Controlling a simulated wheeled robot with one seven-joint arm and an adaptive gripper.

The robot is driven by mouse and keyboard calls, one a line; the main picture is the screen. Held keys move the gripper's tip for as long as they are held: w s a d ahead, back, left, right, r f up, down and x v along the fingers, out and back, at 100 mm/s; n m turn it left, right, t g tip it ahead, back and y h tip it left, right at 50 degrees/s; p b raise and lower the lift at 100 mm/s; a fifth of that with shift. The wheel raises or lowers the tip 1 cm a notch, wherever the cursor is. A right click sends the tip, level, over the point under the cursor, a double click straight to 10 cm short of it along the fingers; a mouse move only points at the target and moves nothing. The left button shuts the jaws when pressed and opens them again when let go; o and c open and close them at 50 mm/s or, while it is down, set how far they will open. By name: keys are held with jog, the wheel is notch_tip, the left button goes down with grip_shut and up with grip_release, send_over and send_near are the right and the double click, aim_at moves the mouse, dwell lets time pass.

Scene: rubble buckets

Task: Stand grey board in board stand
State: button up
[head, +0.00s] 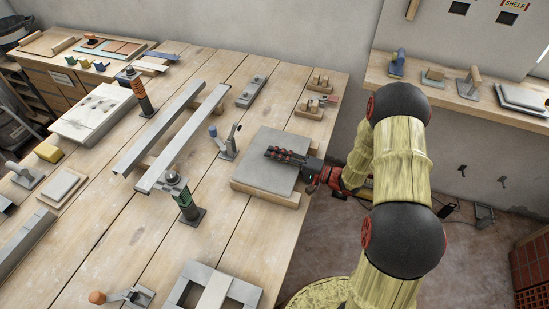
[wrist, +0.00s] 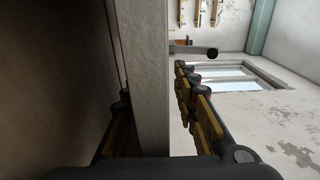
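The grey board (head: 262,165) lies flat on wooden supports (head: 265,196) near the table's right edge. My gripper (head: 284,157) reaches in from the right, with one finger above the board. In the wrist view, the board's pale edge (wrist: 152,85) stands upright between the fingers of my gripper (wrist: 155,115). A gap shows between the right finger and the board; the left finger is dark and close to the board's other face. The gripper looks open around the edge. Two small notched wooden pieces (head: 310,107) behind the board may be the board stand; I cannot tell for certain.
A clamp with a blue tip (head: 225,142) stands left of the board. Two long metal rails (head: 183,138) and a dark post (head: 184,200) are further left. A grey frame (head: 213,290) lies at the front. The shelf (head: 455,90) holds tools at the right.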

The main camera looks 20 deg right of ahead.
jog(key=shift+f+b, duration=0.2)
jog(key=shift+b, duration=0.5)
jog(key=p+v, duration=0.1)
jog(key=v, duration=0.1)
jog(key=p+v, duration=0.1)
jog(key=v, duration=0.1)
jog(key=w+d+p+v, duration=0.1)
jog(key=v, duration=0.2)
jog(key=shift+a+r, duration=0.1)
jog(key=shift+r, duration=0.15)
jog(key=shift+s+d+p, duration=0.25)
jog(key=shift+d+p, duration=0.1)
jog(key=shift+f, duration=0.1)
